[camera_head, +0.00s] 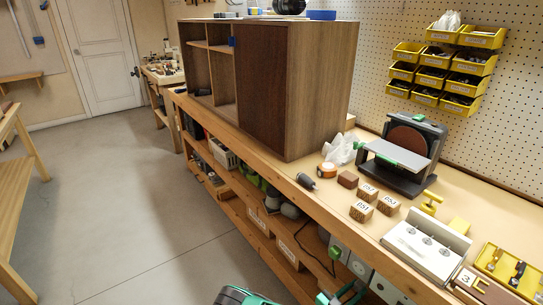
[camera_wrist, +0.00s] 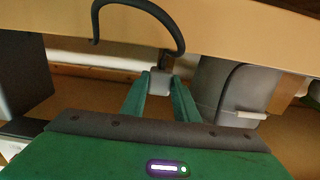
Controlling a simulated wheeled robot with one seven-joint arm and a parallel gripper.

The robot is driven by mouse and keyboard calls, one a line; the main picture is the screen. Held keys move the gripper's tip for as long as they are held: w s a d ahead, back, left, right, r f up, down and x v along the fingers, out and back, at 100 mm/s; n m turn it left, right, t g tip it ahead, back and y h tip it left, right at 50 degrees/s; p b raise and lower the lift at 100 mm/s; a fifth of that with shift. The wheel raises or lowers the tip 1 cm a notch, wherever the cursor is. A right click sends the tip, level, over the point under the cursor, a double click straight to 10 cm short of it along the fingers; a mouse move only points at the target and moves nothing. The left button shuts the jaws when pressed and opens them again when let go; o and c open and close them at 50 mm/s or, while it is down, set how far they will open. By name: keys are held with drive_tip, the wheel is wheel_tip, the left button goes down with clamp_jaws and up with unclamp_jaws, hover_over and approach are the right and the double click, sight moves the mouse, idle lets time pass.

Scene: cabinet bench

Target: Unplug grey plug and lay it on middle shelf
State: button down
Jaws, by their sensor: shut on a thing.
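In the wrist view my gripper (camera_wrist: 160,86) has its two green fingers closed on a small grey plug (camera_wrist: 160,79). A dark cord (camera_wrist: 140,5) loops above the plug. I cannot tell whether the plug sits in a socket. In the head view green parts of my arm show at the bottom edge, and the plug cannot be made out. The wooden cabinet (camera_head: 318,75) stands on the bench. Its left part is open, with a shelf board (camera_head: 222,48) partly visible; a dark door (camera_head: 262,90) covers its right part.
White socket plates (camera_head: 358,267) line the bench's underside near my arm. The bench top (camera_head: 330,205) holds wooden blocks (camera_head: 362,211), a sander (camera_head: 405,150) and a white hook panel (camera_head: 427,247). The floor (camera_head: 130,210) at left is clear.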

drive_tip(key=shift+x, duration=1.45)
drive_tip(key=shift+s+f, duration=0.15)
drive_tip(key=shift+f, duration=2.1)
drive_tip(key=c, duration=1.4)
unclamp_jaws()
drive_tip(key=shift+c, duration=0.2)
drive_tip(key=o, duration=0.4)
drive_tip(key=shift+r, duration=0.1)
